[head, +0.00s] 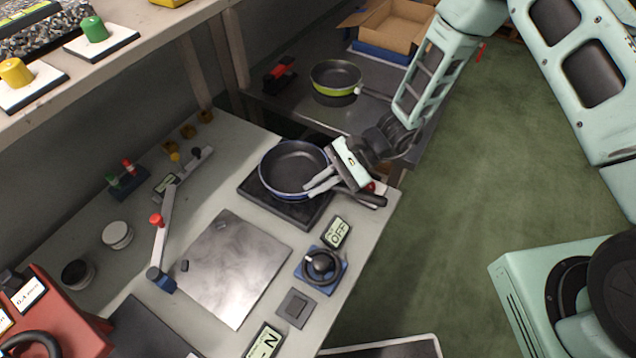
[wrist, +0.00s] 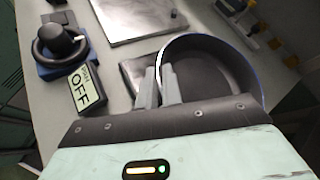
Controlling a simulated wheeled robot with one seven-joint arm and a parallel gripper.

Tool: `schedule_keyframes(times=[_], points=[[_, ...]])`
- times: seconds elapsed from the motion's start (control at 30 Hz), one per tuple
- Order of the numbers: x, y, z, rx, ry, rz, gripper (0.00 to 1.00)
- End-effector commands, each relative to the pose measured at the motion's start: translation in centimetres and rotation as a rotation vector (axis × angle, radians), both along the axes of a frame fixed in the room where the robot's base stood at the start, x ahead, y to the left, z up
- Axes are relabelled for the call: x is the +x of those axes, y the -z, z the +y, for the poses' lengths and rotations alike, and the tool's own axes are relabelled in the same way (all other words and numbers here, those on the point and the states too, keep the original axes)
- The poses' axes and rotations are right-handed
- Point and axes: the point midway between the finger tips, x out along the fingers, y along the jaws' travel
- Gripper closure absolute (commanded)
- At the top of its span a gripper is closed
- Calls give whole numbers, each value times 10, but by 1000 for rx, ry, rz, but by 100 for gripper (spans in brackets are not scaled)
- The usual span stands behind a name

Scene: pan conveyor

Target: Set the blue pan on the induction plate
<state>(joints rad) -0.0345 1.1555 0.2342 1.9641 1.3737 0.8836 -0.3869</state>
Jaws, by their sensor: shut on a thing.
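The blue pan (head: 293,166) is dark inside with a blue outer wall. It is on or just above the black induction plate (head: 270,208); I cannot tell if it touches. Its handle (head: 372,200) points toward the table's right edge. My gripper (head: 312,190) is at the pan's near right side, its fingers shut at the rim and handle root. In the wrist view the gripper (wrist: 158,88) reaches the pan (wrist: 215,62), and part of the plate (wrist: 138,72) shows beside it. The gripper body hides the handle there.
A green pan (head: 336,75) sits on the metal bench behind. A knob on a blue base (head: 321,265) and an OFF display (head: 338,232) stand near the plate. A bare metal sheet (head: 233,268) lies in front. A lever arm (head: 165,225) stands left.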

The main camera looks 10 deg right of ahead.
Motion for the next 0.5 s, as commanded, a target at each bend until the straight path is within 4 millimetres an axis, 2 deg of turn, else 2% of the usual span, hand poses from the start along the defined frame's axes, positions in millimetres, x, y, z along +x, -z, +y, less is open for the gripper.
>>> schedule_keyframes(times=[0.13, 0.2, 0.23, 0.5], points=[[0, 2, 0, 2, 0, -1, 100], [0, 1, 0, 2, 0, -1, 76], [0, 1, 0, 2, 0, -1, 68], [0, 2, -1, -1, 1, 0, 68]])
